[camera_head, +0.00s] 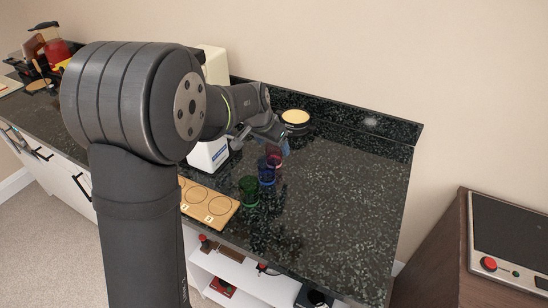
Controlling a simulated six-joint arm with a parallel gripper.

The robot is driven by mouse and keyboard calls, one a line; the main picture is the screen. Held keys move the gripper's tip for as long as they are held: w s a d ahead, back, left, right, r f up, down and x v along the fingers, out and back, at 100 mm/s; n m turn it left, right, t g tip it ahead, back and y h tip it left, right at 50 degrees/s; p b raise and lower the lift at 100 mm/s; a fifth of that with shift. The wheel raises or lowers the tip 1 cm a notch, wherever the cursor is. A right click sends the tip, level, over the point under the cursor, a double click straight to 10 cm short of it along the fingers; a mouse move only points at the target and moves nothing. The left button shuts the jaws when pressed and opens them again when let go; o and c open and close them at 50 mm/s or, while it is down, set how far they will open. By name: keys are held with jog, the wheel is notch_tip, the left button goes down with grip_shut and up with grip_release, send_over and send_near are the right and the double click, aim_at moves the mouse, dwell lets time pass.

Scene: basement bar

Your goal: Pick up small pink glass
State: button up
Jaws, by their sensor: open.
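A small pink-red glass (273,160) stands on the dark speckled counter (340,190), just behind a blue glass (266,176). A green glass (249,191) stands in front of the blue one, so the glasses form a short row. My gripper (264,137) hangs just above and to the left of the pink glass, with its fingers open and no object visible in them. The gripper and the blue glass partly hide the area around the pink glass, so I cannot tell whether the fingers touch it.
A wooden board with round recesses (205,203) lies left of the green glass. A white appliance (208,153) stands partly behind my arm. A round, yellow-topped container (295,118) is at the back. The counter's right side is clear. A brown cabinet (440,255) stands separately at right.

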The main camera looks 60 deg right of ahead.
aim_at(274, 148)
jog(key=x, duration=0.3)
jog(key=shift+w+d+f, duration=0.1)
jog(key=c, duration=1.1)
